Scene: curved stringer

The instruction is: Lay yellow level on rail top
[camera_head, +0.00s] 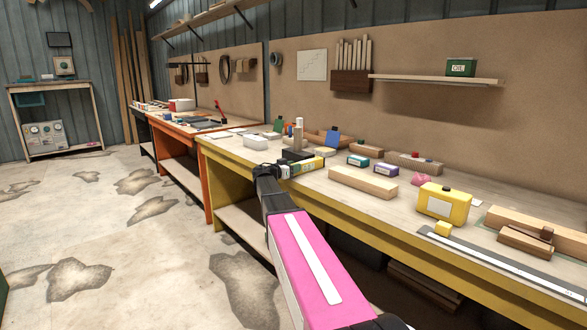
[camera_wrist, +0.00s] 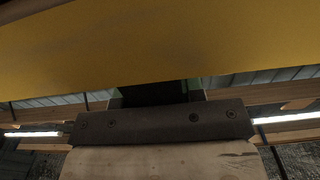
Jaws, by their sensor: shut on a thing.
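The level is a short yellow bar with a pale marking, held roughly flat beside a dark block (camera_head: 296,154). In the wrist view the level (camera_wrist: 150,45) is a broad yellow band across the top, very close to the camera. Below it are a dark plate with screws (camera_wrist: 160,123) and a pale wooden piece (camera_wrist: 165,162). I cannot tell which piece is the rail, nor whether the level touches anything below it.
A pale wooden block (camera_head: 362,183), a yellow can (camera_head: 443,204) and a long metal rule (camera_head: 505,263) lie on the bench to the right. A white tub (camera_head: 256,142) and upright bottles crowd the bench behind my gripper. The floor at left is clear.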

